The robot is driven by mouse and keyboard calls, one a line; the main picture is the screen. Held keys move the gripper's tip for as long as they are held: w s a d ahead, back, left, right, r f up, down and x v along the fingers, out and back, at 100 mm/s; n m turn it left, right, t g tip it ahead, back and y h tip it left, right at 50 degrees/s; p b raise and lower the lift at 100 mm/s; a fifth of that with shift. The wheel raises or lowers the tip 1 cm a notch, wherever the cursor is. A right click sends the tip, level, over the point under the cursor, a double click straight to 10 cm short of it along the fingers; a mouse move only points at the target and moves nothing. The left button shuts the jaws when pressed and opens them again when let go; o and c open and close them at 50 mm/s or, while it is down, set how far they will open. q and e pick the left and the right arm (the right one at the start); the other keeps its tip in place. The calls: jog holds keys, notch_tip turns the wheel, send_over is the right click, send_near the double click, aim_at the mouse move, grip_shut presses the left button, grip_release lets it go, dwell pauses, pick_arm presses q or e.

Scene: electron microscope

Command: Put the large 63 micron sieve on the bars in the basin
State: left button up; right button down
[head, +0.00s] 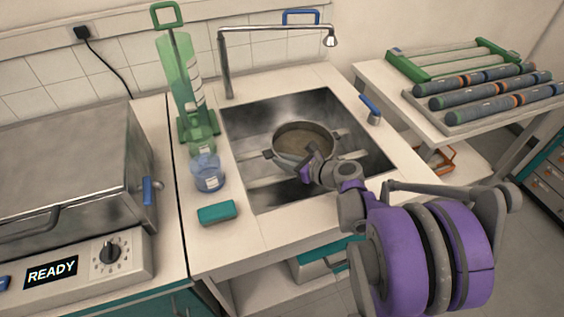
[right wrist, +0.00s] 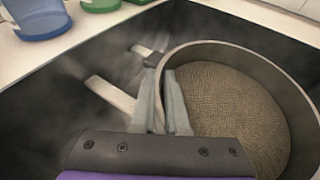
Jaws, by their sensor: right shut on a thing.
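The large sieve (head: 303,137) is a round pan with a brown mesh floor, inside the steel basin (head: 246,112). Pale bars (head: 262,180) show beneath and beside it; whether it rests on them or hangs just above cannot be told. My right gripper (head: 310,165) is shut on the sieve's near rim. In the right wrist view the fingers (right wrist: 164,105) pinch the wall of the sieve (right wrist: 235,110), and a bar (right wrist: 112,95) shows to its left. No size marking can be read. My left gripper is not in view.
A blue-rimmed beaker (head: 207,172), a green-based cylinder (head: 185,90) and a teal sponge (head: 217,212) stand left of the basin. A tap (head: 226,65) arches over its back. A rack of dark tubes (head: 490,95) is on the right bench, a steel box (head: 70,165) at left.

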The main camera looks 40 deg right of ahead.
jog(key=shift+f, duration=0.4)
jog(key=shift+r, duration=0.1)
jog(key=c, duration=1.3)
grip_release()
jog(key=o, duration=0.4)
jog(key=shift+r, duration=0.1)
jog(key=p+v, duration=0.2)
jog(key=v, duration=1)
jog(key=shift+p, duration=0.3)
